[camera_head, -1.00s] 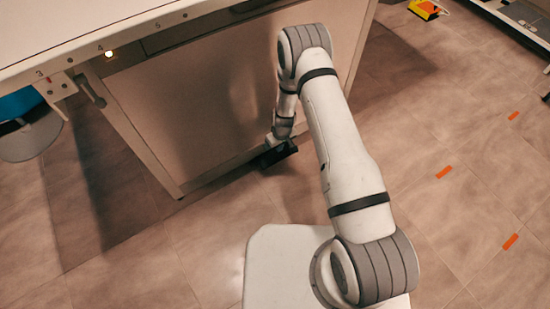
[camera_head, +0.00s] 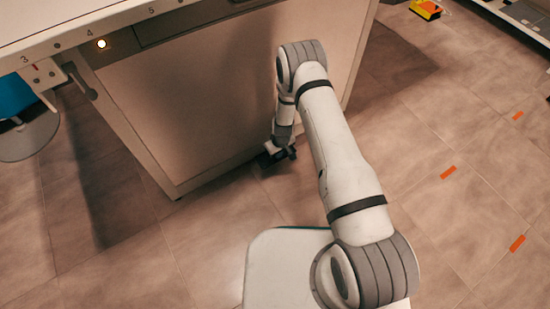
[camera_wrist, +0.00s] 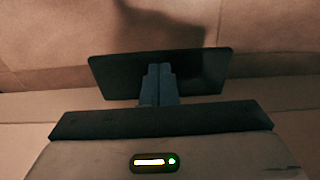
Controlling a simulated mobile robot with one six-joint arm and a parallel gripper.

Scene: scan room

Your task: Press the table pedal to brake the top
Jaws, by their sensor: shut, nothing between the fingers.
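The pedal (camera_wrist: 205,75) is a dark flat rectangular plate low by the table's foot, filling the upper middle of the wrist view. My gripper (camera_wrist: 158,70) has its two fingers together with nothing between them. The fingertips lie over the middle of the plate in the wrist view; whether they touch it I cannot tell. In the head view my gripper (camera_head: 286,153) is low near the floor at the cabinet's bottom edge, and the pedal is mostly hidden by it. The table top (camera_head: 60,20) is pale, with numbers along its edge.
The table's cabinet front (camera_head: 210,100) stands beside my arm. A lit lamp (camera_head: 101,44) is under the edge by number 4. A blue stool (camera_head: 25,130) is at the left. Orange floor marks (camera_head: 448,172) lie on open floor at the right. A yellow-red item (camera_head: 426,9) is far back.

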